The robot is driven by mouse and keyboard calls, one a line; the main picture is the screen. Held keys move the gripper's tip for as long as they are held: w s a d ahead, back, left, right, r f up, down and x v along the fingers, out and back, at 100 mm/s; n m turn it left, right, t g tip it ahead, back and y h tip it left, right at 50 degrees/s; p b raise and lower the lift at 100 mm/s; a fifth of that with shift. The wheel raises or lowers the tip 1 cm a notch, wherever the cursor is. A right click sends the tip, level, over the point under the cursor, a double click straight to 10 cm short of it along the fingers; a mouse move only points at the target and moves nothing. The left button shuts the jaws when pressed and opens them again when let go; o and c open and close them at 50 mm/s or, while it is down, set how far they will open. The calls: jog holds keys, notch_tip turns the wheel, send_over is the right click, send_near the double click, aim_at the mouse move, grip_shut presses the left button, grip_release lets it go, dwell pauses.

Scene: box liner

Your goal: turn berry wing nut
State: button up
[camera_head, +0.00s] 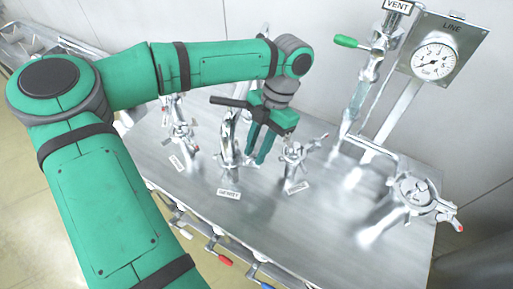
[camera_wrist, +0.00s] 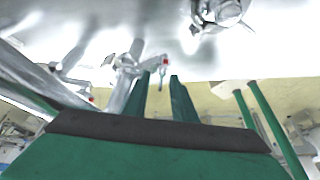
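The berry fitting (camera_head: 229,150) is a shiny silver clamp on the steel bench, behind a small label (camera_head: 228,193) that seems to read "BERRY". Its wing nut is too small to tell apart from the fitting. My gripper (camera_head: 257,161) points down just right of this fitting, between it and another silver fitting (camera_head: 293,157). In the wrist view, my gripper's two green fingers (camera_wrist: 160,75) stand apart with nothing held between them. A silver fitting (camera_wrist: 125,75) is close at their left; whether a finger touches it is unclear.
Another labelled fitting (camera_head: 180,130) stands at the left. A round silver fitting (camera_head: 415,190) is at the right. A gauge (camera_head: 434,62) and a green-handled vent valve (camera_head: 347,41) stand at the back. The bench's front edge has pipes and coloured handles below.

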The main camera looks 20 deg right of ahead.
jog(key=v, duration=1.1)
jog(key=shift+d+f, duration=0.15)
jog(key=shift+d, duration=0.05)
